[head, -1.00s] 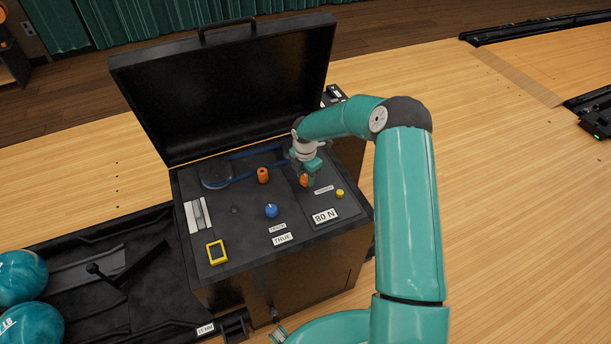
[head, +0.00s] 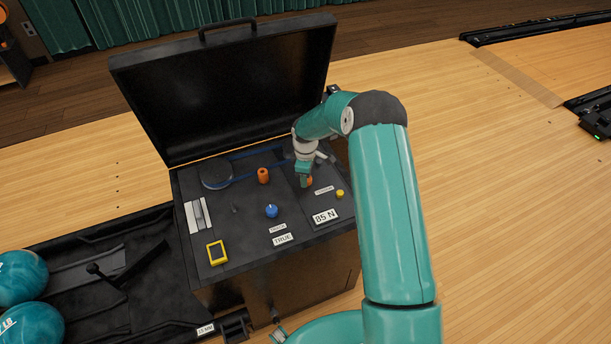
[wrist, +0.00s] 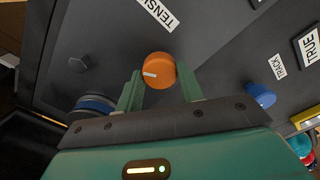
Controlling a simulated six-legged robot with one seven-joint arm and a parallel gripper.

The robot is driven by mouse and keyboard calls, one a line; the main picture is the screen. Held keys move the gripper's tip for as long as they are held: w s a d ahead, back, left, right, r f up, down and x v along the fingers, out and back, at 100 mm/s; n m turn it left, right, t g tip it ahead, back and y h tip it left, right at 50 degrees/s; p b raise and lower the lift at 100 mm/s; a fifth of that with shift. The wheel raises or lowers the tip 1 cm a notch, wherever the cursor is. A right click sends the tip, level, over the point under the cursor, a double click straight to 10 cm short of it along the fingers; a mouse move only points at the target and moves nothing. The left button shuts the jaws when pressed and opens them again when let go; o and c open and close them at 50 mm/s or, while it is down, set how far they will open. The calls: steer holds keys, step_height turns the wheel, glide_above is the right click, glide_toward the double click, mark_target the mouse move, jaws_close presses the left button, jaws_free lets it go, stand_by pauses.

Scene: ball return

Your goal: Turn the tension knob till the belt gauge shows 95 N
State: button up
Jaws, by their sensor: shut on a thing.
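The orange tension knob (wrist: 159,70) with a white pointer line sits between my two green fingers in the wrist view. My gripper (wrist: 160,88) is shut on it. In the head view my gripper (head: 305,180) is over the right part of the machine panel, and the knob (head: 310,181) is mostly hidden behind it. The belt gauge (head: 325,216) reads 85 N. The tension label (head: 324,190) lies beside the knob and is partly cut off in the wrist view (wrist: 158,12). The blue belt (head: 250,154) runs from a dark round pulley (head: 216,173) toward my gripper.
A blue track knob (head: 271,211), a TRUE display (head: 283,239), an orange post (head: 263,176), a small yellow button (head: 340,194) and a yellow square frame (head: 217,252) share the panel. The black lid (head: 225,85) stands open behind. Teal balls (head: 22,278) lie at left.

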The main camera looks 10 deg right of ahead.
steer(key=m, duration=0.5)
steer(key=shift+m, duration=0.3)
steer(key=m, duration=0.6)
steer(key=shift+d, duration=0.1)
steer(key=m, duration=0.5)
steer(key=shift+m, duration=0.4)
steer(key=m, duration=0.6)
steer(key=o, duration=1)
steer(key=shift+r, duration=0.1)
